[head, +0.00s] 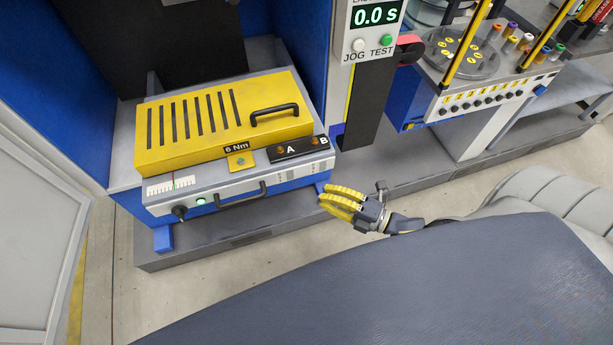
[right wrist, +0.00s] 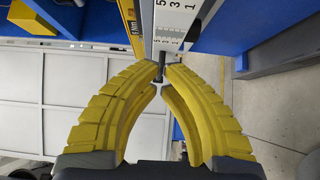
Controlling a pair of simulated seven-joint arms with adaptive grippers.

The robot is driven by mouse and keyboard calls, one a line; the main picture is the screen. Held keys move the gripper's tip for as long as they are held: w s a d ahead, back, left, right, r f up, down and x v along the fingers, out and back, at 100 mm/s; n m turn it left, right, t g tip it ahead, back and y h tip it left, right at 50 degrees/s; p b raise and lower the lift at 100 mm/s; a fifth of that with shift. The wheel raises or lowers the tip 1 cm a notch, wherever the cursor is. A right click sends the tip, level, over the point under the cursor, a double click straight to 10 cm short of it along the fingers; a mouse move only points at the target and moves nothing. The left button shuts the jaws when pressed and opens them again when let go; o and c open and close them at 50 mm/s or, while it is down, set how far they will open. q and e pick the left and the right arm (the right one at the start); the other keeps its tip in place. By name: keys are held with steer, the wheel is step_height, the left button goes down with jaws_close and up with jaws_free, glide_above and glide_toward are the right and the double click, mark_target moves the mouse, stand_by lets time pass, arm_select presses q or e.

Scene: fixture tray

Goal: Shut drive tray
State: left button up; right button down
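The drive tray (head: 240,182) is a light grey unit with a dark bar handle (head: 241,196), a green light and a black knob on its front. It sits low in the blue frame, left of centre in the head view. I cannot tell how far out it stands. My right gripper (head: 324,197) is just right of the tray's front corner, apart from the handle. In the right wrist view its yellow fingers (right wrist: 160,72) curve together, tips nearly meeting, with nothing clearly held. A small dark part shows behind the tips. My left gripper is out of view.
A yellow slotted cover (head: 220,110) with a black handle lies above the tray. A timer post (head: 372,75) stands right of it, and a vial station (head: 470,75) farther right. A light grey panel (head: 40,220) stands at left. Floor is open before the plinth.

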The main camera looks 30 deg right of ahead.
mark_target(293, 171)
steer(key=shift+w+a, duration=0.35)
steer(key=shift+w, duration=0.9)
steer(key=shift+w+a, duration=0.35)
steer(key=shift+w, duration=0.9)
steer(key=shift+w+a, duration=0.35)
steer(key=shift+w, duration=0.9)
